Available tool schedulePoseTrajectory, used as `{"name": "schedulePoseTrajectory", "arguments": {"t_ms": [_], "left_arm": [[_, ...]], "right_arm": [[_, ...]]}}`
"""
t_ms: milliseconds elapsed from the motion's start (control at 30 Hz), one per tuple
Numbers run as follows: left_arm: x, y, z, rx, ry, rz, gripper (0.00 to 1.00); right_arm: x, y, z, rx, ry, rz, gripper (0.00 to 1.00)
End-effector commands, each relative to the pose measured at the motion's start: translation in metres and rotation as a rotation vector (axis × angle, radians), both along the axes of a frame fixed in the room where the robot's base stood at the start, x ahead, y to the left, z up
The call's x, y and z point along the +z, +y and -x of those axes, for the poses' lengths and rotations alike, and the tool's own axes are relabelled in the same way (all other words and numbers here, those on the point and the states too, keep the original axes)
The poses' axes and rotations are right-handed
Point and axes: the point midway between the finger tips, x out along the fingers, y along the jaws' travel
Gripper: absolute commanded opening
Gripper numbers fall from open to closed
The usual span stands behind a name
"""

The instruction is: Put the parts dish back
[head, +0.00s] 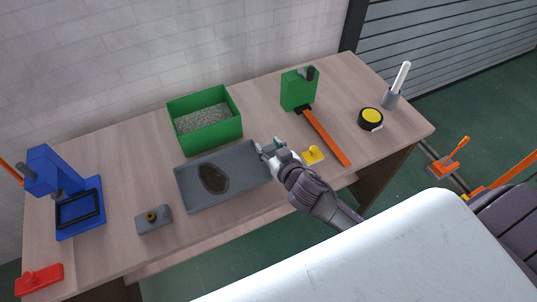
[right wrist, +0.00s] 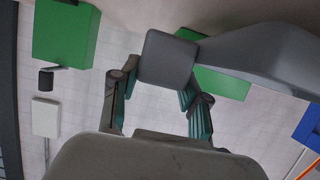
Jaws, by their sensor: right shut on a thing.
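The parts dish, a grey shallow rectangular tray (head: 196,193), is left of my right gripper in the head view. A dark oval patch (head: 213,178) shows inside it. My right gripper (head: 272,149) is shut on the dish's right end. In the right wrist view, the grey end of the dish (right wrist: 166,60) sits between the fingers of my right gripper (right wrist: 160,95), and its body reaches to the upper right. I cannot tell whether the dish touches the table. My left gripper is not in view.

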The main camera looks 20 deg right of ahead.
Motion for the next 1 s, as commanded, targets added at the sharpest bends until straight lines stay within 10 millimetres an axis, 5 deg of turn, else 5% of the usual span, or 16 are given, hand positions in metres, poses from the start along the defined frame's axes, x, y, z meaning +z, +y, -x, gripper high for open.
{"name": "schedulePoseTrajectory", "arguments": {"t_ms": [300,667,700,833,1000], "left_arm": [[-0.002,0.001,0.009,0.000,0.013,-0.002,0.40],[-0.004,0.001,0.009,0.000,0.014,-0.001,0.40],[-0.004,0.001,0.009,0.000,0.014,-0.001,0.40],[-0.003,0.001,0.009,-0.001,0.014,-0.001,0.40],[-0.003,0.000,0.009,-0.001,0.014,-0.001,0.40]], "right_arm": [[-0.038,0.002,-0.001,-0.001,0.001,-0.002,0.01],[-0.043,0.002,-0.001,0.000,0.000,-0.001,0.01],[-0.044,0.001,-0.001,0.000,0.001,0.000,0.47],[-0.043,0.001,-0.001,0.000,0.000,0.000,0.69],[-0.043,0.001,-0.001,0.000,0.000,0.000,0.70]]}}
